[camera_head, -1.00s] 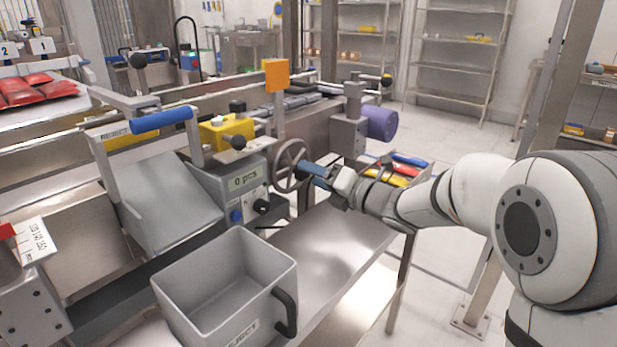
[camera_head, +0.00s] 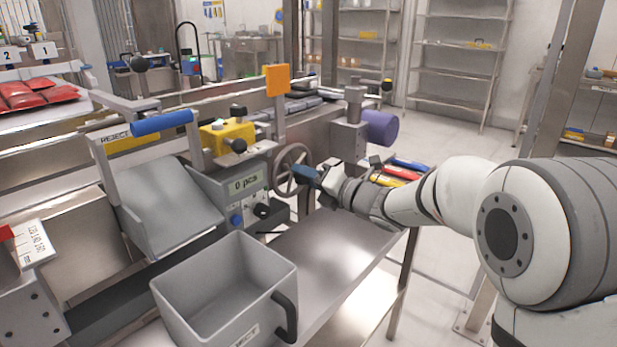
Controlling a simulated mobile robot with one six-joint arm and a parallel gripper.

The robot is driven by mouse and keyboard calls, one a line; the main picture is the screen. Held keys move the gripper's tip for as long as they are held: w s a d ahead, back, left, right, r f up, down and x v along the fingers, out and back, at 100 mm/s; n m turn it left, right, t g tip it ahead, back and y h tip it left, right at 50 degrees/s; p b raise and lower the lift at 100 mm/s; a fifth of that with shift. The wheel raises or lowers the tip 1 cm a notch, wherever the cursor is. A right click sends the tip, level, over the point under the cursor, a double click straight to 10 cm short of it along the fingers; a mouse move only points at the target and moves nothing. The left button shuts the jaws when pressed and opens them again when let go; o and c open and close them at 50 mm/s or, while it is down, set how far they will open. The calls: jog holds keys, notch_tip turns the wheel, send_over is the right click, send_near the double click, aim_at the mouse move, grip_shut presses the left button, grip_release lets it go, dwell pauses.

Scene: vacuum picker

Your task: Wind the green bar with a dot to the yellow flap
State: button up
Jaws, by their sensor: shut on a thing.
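A grey spoked handwheel (camera_head: 292,169) stands at the right end of the machine, beside the counter box reading "0 pcs". My gripper (camera_head: 303,173) is at the right side of the wheel, shut on its rim or crank handle; the fingers hide which. An orange square plate (camera_head: 277,80) stands on an upright post above the wheel. A yellow block (camera_head: 222,137) with black knobs sits left of the post. I cannot make out a green bar with a dot, and no piece is clearly a yellow flap.
A grey bin (camera_head: 225,290) with a black handle stands on the steel table (camera_head: 325,235) in front. A grey reject chute (camera_head: 165,195) with a blue handle is at left. A purple roll (camera_head: 380,127) and coloured packs (camera_head: 395,178) lie behind my gripper.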

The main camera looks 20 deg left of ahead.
jog(key=shift+c, duration=0.6)
jog(key=shift+m, duration=0.3)
jog(key=shift+f+m+p, duration=0.2)
jog(key=shift+m+p, duration=7.5)
jog(key=shift+m, duration=5.4)
jog(key=shift+s+f, duration=0.1)
